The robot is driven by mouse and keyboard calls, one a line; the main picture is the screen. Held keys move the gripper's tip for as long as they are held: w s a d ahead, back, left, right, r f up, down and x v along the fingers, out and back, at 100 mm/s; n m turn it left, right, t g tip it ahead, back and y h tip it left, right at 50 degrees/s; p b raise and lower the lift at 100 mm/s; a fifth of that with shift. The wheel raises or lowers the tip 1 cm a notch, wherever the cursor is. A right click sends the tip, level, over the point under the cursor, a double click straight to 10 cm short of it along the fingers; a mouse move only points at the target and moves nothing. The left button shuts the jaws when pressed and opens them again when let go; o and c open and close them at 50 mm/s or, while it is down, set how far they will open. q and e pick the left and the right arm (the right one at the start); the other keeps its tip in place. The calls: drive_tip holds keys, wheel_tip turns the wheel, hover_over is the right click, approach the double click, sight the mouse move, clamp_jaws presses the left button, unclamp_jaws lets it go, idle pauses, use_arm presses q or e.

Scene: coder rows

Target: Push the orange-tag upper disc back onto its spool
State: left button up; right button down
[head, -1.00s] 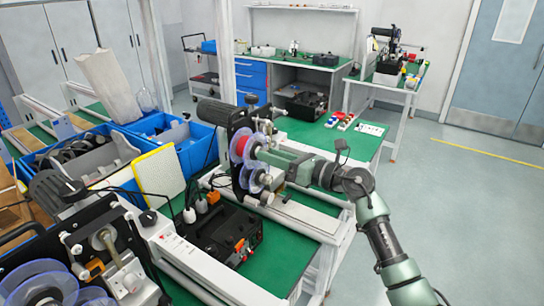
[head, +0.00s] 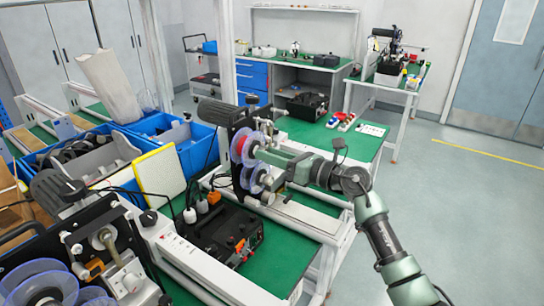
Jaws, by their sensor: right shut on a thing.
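The coder machine (head: 226,122) stands on the green bench in mid-view, with clear discs on its right side. The upper clear disc (head: 265,134) sits in front of a red spool (head: 239,148). Whether it is fully seated cannot be told. My right gripper (head: 261,153) reaches in from the right and is shut on the upper disc, with its fingers over the disc's lower right part. A lower clear disc pair (head: 252,181) is just below the gripper. I cannot make out an orange tag on the disc. My left gripper is out of view.
A black box (head: 228,234) with cables sits on the bench in front. A second machine with clear discs (head: 40,289) fills the lower left. Blue bins (head: 186,140) and a yellow-edged white board (head: 160,172) stand at left. The floor at right is clear.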

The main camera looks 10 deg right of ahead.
drive_tip(key=shift+w+a, duration=0.1)
drive_tip(key=shift+w, duration=0.05)
drive_tip(key=c, duration=1.4)
unclamp_jaws()
drive_tip(key=o, duration=0.4)
drive_tip(key=shift+w+a, duration=0.1)
drive_tip(key=shift+a, duration=0.05)
